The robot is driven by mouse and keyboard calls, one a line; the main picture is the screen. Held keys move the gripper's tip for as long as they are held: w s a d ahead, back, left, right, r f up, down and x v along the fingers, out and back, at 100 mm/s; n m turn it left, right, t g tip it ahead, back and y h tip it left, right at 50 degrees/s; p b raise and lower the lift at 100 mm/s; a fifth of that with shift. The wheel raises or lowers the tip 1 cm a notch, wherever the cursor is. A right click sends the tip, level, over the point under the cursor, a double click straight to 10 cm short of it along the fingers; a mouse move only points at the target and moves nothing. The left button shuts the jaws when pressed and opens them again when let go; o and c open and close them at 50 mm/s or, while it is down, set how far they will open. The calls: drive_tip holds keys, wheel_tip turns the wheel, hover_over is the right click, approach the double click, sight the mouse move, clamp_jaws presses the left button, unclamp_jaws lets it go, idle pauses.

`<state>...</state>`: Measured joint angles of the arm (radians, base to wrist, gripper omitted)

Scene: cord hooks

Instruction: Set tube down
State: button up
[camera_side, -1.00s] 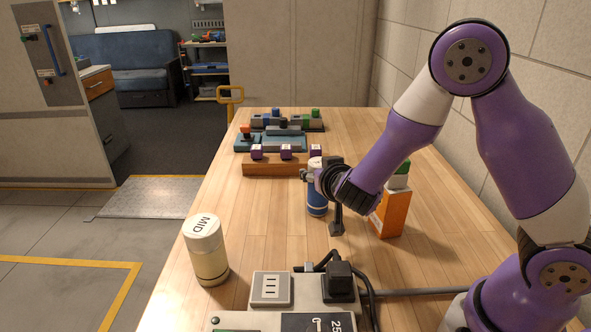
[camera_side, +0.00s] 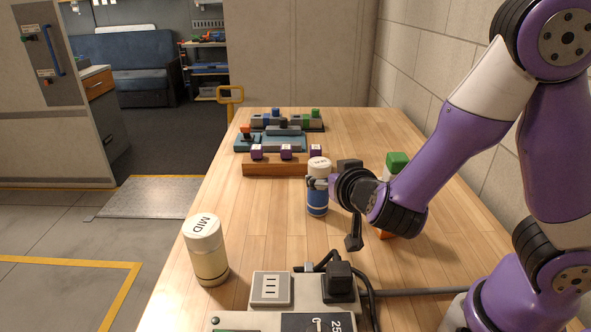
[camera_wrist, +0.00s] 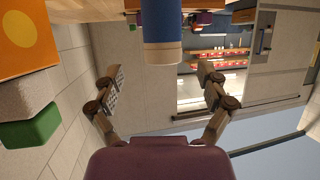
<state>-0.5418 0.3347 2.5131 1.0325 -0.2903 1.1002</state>
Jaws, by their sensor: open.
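The blue tube with a white cap (camera_side: 317,200) stands upright on the wooden table, just in front of the brown block rack. In the wrist view the tube (camera_wrist: 161,25) shows at top centre, beyond the fingertips. My gripper (camera_wrist: 160,78) is open, with its two fingers spread apart and nothing held between them. In the side view my gripper is to the right of the tube, and one finger overlaps the tube's middle in the picture. I cannot tell whether that finger touches it.
A cream cylinder marked MID (camera_side: 206,252) stands at the table's left edge. A power strip (camera_side: 270,289) with a black plug and cable lies in front. An orange box with a green-topped item (camera_side: 397,162) is partly behind my arm. The brown rack (camera_side: 275,169) holds purple blocks.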

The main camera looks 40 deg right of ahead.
drive_tip(key=s+a+r+n+g+y, duration=0.1)
drive_tip(key=s+r+n+g+y, duration=0.2)
drive_tip(key=s, duration=0.3)
drive_tip(key=s+a+r+n+g+y, duration=0.2)
drive_tip(key=s+r+n+y, duration=0.1)
drive_tip(key=s, duration=0.4)
drive_tip(key=shift+s+a+r+g+y, duration=0.2)
drive_tip(key=shift+a+r+g+y, duration=0.15)
drive_tip(key=shift+y, duration=0.25)
